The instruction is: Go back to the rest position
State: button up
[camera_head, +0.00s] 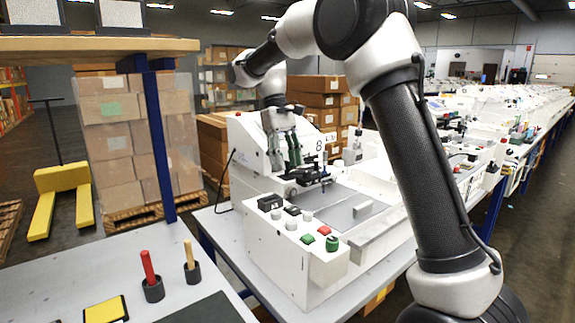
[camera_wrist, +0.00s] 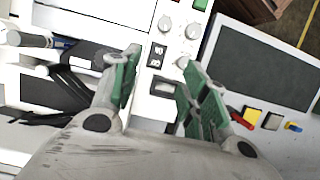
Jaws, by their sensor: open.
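The white pen plotter (camera_head: 300,262), marked 8, stands on a table in the middle of the head view. It has a red button (camera_head: 323,230), green buttons, knobs and a grey drawing bed. My gripper (camera_head: 285,162) hangs over its rear left part, fingers pointing down, in front of the upright housing. In the wrist view my gripper (camera_wrist: 158,78) is open, with its green-padded fingers apart and nothing between them. Parts of the plotter (camera_wrist: 160,20) with knobs and switches show beyond the fingers. Whether the fingers touch the plotter cannot be told.
A side table (camera_head: 60,275) at the front left holds a red stick (camera_head: 149,266) and a wooden stick (camera_head: 189,254) in dark cups, and a yellow block (camera_head: 105,309). Stacked boxes (camera_head: 115,140) and a yellow pallet jack (camera_head: 62,180) stand behind. More machines line the right.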

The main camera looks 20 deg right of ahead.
jog(key=s+d+r+m+t+y, duration=0.1)
jog(key=s+d+r+t, duration=0.15)
jog(key=s+d, duration=0.4)
jog(key=s+d+r+m+t, duration=0.1)
jog(key=s+d+r+t, duration=0.2)
jog(key=s, duration=0.6)
jog(key=s+d+f+m+t, duration=0.1)
jog(key=s+d+f, duration=0.2)
jog(key=s, duration=0.4)
jog(key=s+d+f+m+t, duration=0.1)
jog(key=s+d+f, duration=0.2)
jog(key=s, duration=0.4)
jog(key=shift+s+d+f+m, duration=0.25)
jog(key=shift+d+f+m, duration=0.05)
